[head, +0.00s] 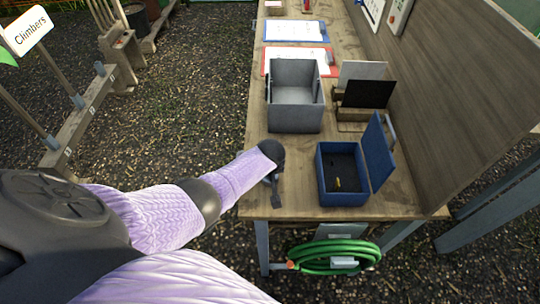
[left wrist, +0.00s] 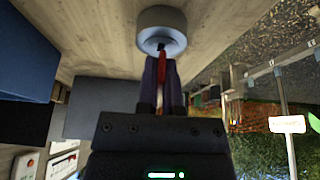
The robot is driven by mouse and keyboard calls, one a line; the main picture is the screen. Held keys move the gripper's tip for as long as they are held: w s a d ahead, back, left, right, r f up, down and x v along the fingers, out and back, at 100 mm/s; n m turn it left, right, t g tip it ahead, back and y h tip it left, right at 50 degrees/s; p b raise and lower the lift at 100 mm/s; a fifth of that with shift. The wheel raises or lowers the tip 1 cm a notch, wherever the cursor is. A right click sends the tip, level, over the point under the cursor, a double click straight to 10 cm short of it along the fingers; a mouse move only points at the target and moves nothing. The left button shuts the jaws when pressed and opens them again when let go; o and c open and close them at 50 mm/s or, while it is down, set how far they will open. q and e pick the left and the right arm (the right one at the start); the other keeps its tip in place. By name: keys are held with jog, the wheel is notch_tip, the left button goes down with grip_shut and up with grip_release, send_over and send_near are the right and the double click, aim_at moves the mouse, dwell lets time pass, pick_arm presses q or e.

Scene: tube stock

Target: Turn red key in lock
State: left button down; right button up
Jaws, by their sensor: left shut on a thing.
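My left gripper (head: 275,195) reaches over the near left part of the wooden bench in the head view. In the left wrist view my left gripper (left wrist: 160,82) is shut on the red key (left wrist: 161,64), a thin red strip between the dark fingers. The key points at the dark slot in the face of a round grey lock (left wrist: 150,22). Its tip meets or nearly meets the slot; I cannot tell how deep it sits. The key and lock cannot be made out in the head view. My right gripper is not in view.
A grey box (head: 295,118) stands behind. A wooden panel (head: 460,110) bounds the bench's right side. A green hose (head: 330,257) hangs at the front.

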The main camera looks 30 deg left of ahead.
pick_arm(q)
jog(key=shift+m, duration=0.3)
jog(key=c, duration=0.7)
grip_release()
